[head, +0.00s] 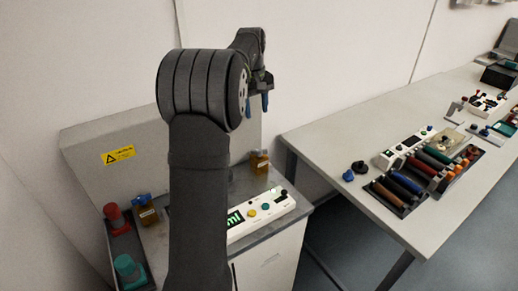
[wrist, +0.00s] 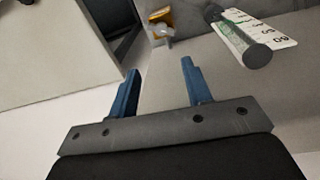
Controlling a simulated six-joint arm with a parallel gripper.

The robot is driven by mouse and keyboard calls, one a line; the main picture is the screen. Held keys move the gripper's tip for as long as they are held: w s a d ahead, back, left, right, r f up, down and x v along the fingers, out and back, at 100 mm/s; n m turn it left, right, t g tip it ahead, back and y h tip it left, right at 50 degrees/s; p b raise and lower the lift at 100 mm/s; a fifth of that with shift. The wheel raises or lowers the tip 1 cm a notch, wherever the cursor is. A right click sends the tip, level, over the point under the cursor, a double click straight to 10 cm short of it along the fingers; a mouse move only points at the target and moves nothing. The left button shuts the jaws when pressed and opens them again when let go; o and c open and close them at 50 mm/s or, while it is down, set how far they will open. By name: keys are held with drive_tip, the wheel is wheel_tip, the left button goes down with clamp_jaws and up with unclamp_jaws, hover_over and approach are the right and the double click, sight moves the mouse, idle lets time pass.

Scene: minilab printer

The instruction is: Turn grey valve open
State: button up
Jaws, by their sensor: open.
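An amber block (head: 259,166) stands at the back of the grey machine top, with a small dark or grey part on it that looks like the grey valve (head: 258,153). In the wrist view an amber piece (wrist: 158,14) with a grey handle-like part (wrist: 161,32) shows at the top, beyond my fingertips. My gripper (head: 258,107) is open, with its blue fingers pointing down, well above the machine top. In the wrist view my gripper (wrist: 160,68) has nothing between its fingers. How far the valve is turned cannot be told.
Another amber block (head: 148,215) with a blue valve (head: 141,200) stands left of my arm. A white panel (head: 262,213) with buttons lies in front. A scale with a grey round end (wrist: 257,56) shows in the wrist view. The side table (head: 340,140) holds several tools.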

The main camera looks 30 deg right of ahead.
drive_tip(key=d+n, duration=0.1)
drive_tip(key=n, duration=0.2)
approach(259, 150)
drive_tip(key=shift+n+y, duration=0.4)
drive_tip(key=f, duration=0.9)
drive_tip(key=shift+d+f, duration=0.2)
drive_tip(key=shift+d, duration=0.2)
clamp_jaws()
